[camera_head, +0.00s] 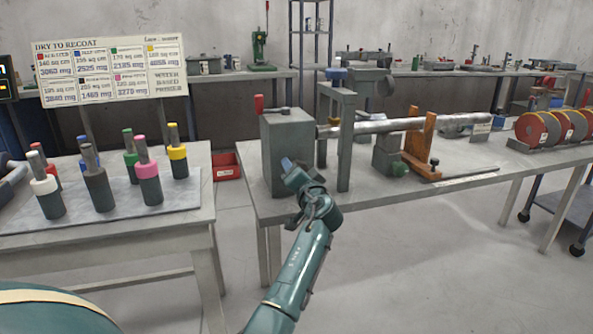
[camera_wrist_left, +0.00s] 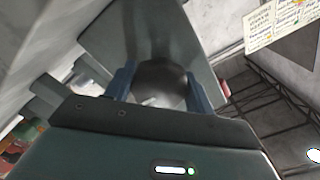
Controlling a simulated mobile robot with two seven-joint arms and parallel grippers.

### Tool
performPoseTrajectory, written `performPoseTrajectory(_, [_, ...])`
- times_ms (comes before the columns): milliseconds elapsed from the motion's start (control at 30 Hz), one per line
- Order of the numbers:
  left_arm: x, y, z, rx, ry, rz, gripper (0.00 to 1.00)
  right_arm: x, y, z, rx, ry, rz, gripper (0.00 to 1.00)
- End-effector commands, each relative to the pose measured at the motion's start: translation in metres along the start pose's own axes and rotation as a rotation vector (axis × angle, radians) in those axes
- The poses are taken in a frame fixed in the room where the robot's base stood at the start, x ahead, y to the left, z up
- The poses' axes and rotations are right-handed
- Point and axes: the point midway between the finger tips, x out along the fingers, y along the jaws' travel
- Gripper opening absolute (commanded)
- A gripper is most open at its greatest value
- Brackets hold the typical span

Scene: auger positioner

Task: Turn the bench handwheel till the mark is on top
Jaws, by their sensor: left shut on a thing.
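My left gripper (camera_head: 292,167) is at the front of the grey block (camera_head: 285,137) at the left end of the bench. In the left wrist view its two blue fingers (camera_wrist_left: 160,88) sit on either side of a dark, rounded piece, which I take to be the handwheel (camera_wrist_left: 160,74). The gripper is shut on it, close to a grey face. In the head view the gripper hides the handwheel. A small pale streak shows low on the dark piece; I cannot tell whether it is the mark. My right gripper is not in view.
A long metal shaft (camera_head: 388,125) runs right from the block, past an orange-brown bracket (camera_head: 420,142). A grey post frame (camera_head: 345,140) stands close right of my gripper. A left table (camera_head: 120,225) holds several colour-banded cylinders. The floor in front of the bench is clear.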

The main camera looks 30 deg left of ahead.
Motion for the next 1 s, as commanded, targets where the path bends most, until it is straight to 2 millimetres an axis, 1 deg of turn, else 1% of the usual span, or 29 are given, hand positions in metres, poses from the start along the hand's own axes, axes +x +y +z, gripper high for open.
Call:
performPoseTrajectory(500, [-0.0004, 0.0011, 0.0007, 0.025, -0.001, 0.002, 0.31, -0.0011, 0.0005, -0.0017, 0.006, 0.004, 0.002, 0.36])
performPoseTrajectory(533, [-0.0004, 0.0011, 0.0007, 0.025, -0.001, 0.002, 0.55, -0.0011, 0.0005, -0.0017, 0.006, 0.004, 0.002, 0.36])
performPoseTrajectory(700, [-0.0003, 0.0009, 0.0005, 0.024, 0.0, 0.001, 0.69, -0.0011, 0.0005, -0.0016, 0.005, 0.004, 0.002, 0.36])
performPoseTrajectory(800, [-0.0002, 0.0006, 0.0003, 0.023, 0.0, 0.001, 0.75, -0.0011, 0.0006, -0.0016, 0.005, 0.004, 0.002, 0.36])
performPoseTrajectory(1000, [-0.0005, 0.0003, 0.0001, 0.023, 0.0, 0.001, 0.75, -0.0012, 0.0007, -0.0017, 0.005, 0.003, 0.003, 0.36])
